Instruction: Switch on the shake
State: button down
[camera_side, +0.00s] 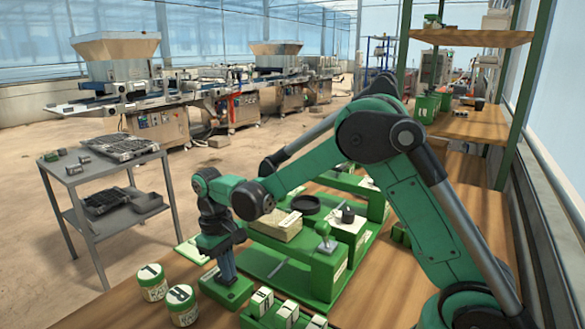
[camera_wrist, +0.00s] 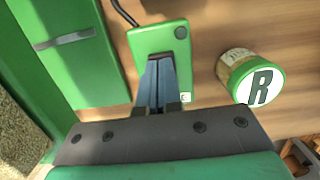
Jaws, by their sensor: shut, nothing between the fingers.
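A small green box (camera_wrist: 147,40) with a dark round knob or button (camera_wrist: 180,33) and a black cable lies on the wooden table. In the side view, the box (camera_side: 238,294) is at the front, directly below my gripper (camera_side: 228,281). My gripper points down, shut and empty, its tips at or just above the box top; I cannot tell if they touch. In the wrist view, the shut fingers (camera_wrist: 160,60) cover the middle of the box, so any switch lever there is hidden.
A jar marked R (camera_wrist: 253,80) stands right of the box; a jar marked L (camera_side: 152,283) stands farther left in the side view. The green seeder station (camera_side: 310,262) with a grey-handled lever (camera_side: 325,243) stands behind. A green rack (camera_side: 262,318) is in front.

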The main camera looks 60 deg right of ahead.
aim_at(217, 275)
jog(key=shift+f+t, duration=0.2)
jog(key=shift+t, duration=0.1)
jog(key=shift+w, duration=0.15)
jog(key=shift+w+r, duration=0.15)
jog(key=shift+w, duration=0.5)
jog(key=shift+r, duration=0.1)
notch_tip(217, 275, up, 14)
jog(key=w, duration=0.2)
dwell(0.3)
jog(key=shift+s, duration=0.15)
